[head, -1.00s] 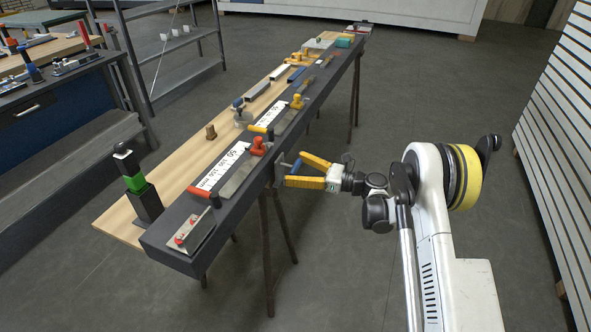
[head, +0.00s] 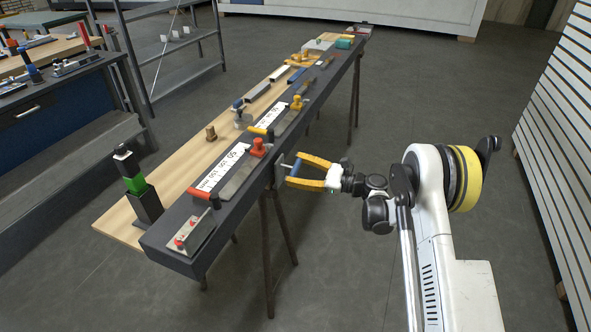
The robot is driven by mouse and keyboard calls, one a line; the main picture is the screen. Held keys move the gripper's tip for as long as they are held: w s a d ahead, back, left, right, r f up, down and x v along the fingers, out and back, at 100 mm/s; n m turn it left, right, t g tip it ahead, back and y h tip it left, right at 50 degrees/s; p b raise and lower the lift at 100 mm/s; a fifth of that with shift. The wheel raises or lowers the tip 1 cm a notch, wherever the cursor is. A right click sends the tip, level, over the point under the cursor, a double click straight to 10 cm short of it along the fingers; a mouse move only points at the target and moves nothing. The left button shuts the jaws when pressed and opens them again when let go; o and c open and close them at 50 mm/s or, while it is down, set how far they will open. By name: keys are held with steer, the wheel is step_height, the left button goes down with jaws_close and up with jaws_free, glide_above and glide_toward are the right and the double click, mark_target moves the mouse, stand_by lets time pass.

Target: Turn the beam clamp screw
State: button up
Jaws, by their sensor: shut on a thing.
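The beam clamp (head: 278,172) is a small grey clamp on the near right side of the long dark beam (head: 226,228). Its screw (head: 287,166) sticks out to the right, with a bluish handle at its end. My gripper (head: 293,170), with yellow fingers, reaches in from the right at the screw's end. The fingers are spread around the handle, one above and one below, and are shut on it. The exact contact at the fingertips is too small to make out.
The beam rests on thin trestle legs (head: 267,265). Red-handled clamp (head: 201,193), orange-knobbed block (head: 257,147) and several other tools lie on top. A black and green post (head: 135,184) stands at the near left end. The floor right of the beam is clear around my arm.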

steer(key=n, duration=0.4)
steer(key=shift+n, duration=0.4)
steer(key=n, duration=0.3)
steer(key=shift+n, duration=0.3)
steer(key=n, duration=0.4)
steer(key=shift+n, duration=0.3)
steer(key=n, duration=0.3)
steer(key=shift+n, duration=0.3)
steer(key=n, duration=0.8)
steer(key=shift+r, duration=0.1)
steer(key=n, duration=0.4)
steer(key=shift+r+n, duration=0.1)
steer(key=shift+n, duration=1.8)
steer(key=shift+w+n, duration=0.1)
steer(key=shift+n, duration=0.2)
